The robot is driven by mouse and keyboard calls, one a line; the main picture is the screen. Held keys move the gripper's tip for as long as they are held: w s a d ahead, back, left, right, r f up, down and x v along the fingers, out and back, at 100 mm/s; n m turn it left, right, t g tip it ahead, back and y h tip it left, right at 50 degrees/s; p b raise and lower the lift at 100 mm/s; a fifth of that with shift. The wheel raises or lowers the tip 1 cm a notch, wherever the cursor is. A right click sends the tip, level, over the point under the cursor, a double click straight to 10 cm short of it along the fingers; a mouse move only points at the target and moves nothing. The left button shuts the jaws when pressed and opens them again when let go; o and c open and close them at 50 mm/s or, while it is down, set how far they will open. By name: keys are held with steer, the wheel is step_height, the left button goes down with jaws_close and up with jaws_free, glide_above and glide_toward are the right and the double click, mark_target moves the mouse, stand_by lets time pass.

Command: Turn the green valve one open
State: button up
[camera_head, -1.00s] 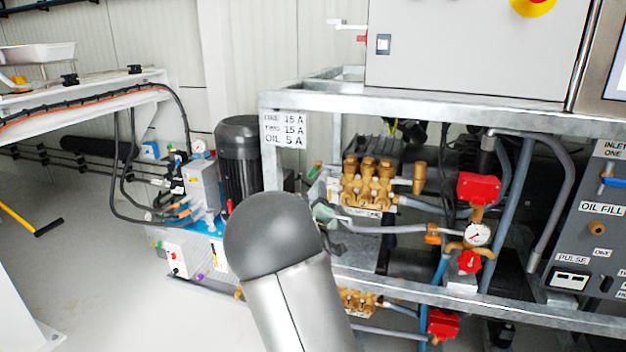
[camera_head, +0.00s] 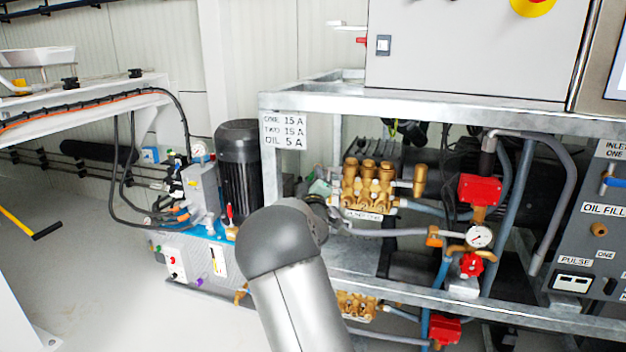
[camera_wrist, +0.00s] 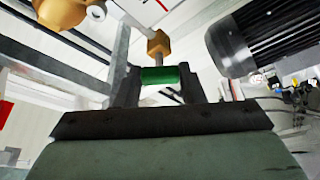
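The green valve handle (camera_wrist: 160,76) shows in the wrist view, below a brass fitting (camera_wrist: 158,44). It lies between the two dark fingers of my gripper (camera_wrist: 160,90), which stand apart on its left and right. Its ends meet the finger edges in the picture; I cannot tell whether the fingers touch it. In the head view my gripper (camera_head: 320,205) is mostly hidden behind my rounded grey wrist, at the left end of the pump frame. The green handle is hidden there.
A metal frame (camera_head: 440,103) surrounds the brass pump (camera_head: 368,185). Red valves (camera_head: 480,189) and a gauge (camera_head: 480,237) stand to the right. A black motor (camera_head: 239,160) is close left; it also shows in the wrist view (camera_wrist: 265,35). Open floor lies lower left.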

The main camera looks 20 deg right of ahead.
steer(key=c, duration=0.3)
steer(key=shift+n, duration=0.3)
steer(key=n, duration=0.1)
steer(key=n+y+p, duration=0.1)
steer(key=n, duration=0.1)
steer(key=shift+r+g, duration=0.2)
steer(key=shift+g, duration=0.1)
steer(key=shift+n+g+y+p, duration=0.55)
steer(key=shift+n+y, duration=0.25)
steer(key=shift+n, duration=1.3)
steer(key=o, duration=1)
steer(key=shift+c, duration=0.2)
